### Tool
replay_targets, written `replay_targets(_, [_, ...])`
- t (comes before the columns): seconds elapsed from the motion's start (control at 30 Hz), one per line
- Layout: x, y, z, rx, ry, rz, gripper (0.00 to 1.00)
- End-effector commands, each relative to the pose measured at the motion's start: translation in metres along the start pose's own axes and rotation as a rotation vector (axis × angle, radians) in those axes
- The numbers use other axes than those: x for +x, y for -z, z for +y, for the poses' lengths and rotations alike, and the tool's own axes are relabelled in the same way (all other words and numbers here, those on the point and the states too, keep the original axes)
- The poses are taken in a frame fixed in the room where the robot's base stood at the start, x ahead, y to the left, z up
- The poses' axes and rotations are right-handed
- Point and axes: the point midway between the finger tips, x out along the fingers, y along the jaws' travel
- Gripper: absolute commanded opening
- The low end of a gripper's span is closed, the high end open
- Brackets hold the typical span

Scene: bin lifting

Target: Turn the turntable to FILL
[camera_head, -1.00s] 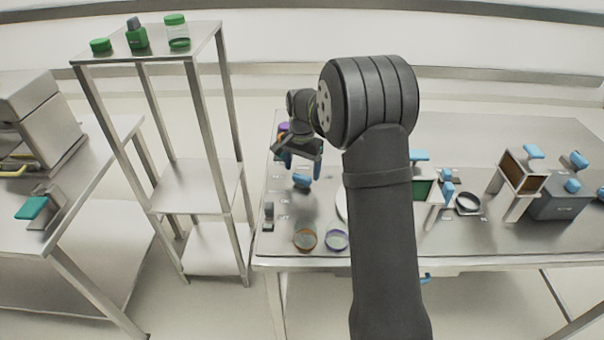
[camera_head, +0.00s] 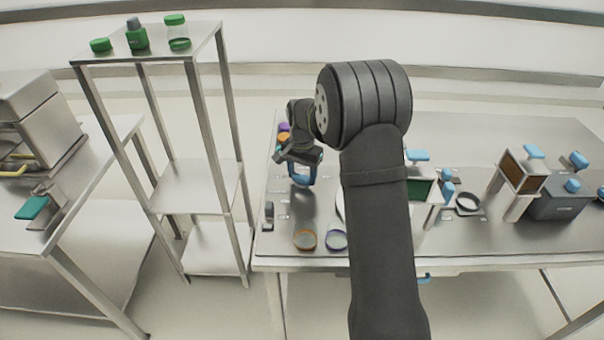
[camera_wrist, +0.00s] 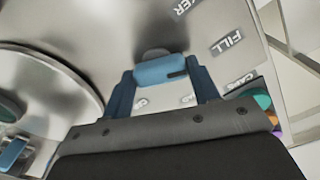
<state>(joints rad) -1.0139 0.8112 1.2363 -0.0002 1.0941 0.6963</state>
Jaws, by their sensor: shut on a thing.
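My gripper (camera_head: 302,178) is low over the left part of the steel table, its blue fingers pointing down. In the wrist view, my gripper (camera_wrist: 162,80) is shut on a blue handle (camera_wrist: 160,71), with one finger at each end of it. A round metal disc, apparently the turntable (camera_wrist: 40,75), fills the left of the wrist view; in the head view only a sliver of its pale edge (camera_head: 340,206) shows beside my arm. The FILL label (camera_wrist: 227,41) is on the table to the upper right of the handle. Whether the handle joins the disc is hidden.
The CAPS label (camera_wrist: 238,82) lies right of the gripper, close to the table edge. An orange ring (camera_head: 305,240) and a purple ring (camera_head: 336,240) lie at the front. Coloured caps (camera_head: 284,130) stand behind the gripper. A steel shelf (camera_head: 195,187) stands left of the table.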

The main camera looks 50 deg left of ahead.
Motion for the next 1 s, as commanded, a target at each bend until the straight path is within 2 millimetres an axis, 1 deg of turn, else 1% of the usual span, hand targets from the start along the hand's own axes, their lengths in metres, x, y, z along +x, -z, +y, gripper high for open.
replay_targets(0.1, [0.000,0.000,0.000,-0.044,0.000,0.000,0.32])
replay_targets(0.33, [-0.001,0.000,0.000,-0.049,0.000,0.000,0.32])
replay_targets(0.37, [-0.001,0.000,0.000,-0.049,0.000,0.000,0.58])
replay_targets(0.4, [-0.001,0.000,0.000,-0.048,0.000,0.000,0.66])
replay_targets(0.47, [-0.001,0.000,0.000,-0.048,0.000,0.000,0.76])
replay_targets(0.77, [-0.002,0.000,0.000,-0.047,0.000,0.000,0.76])
replay_targets(0.87, [-0.009,0.000,0.000,-0.047,0.001,0.001,0.76])
replay_targets(0.97, [-0.025,0.000,-0.001,-0.047,0.002,0.003,0.76])
replay_targets(1.0, [-0.033,0.000,0.000,-0.047,0.002,0.003,0.76])
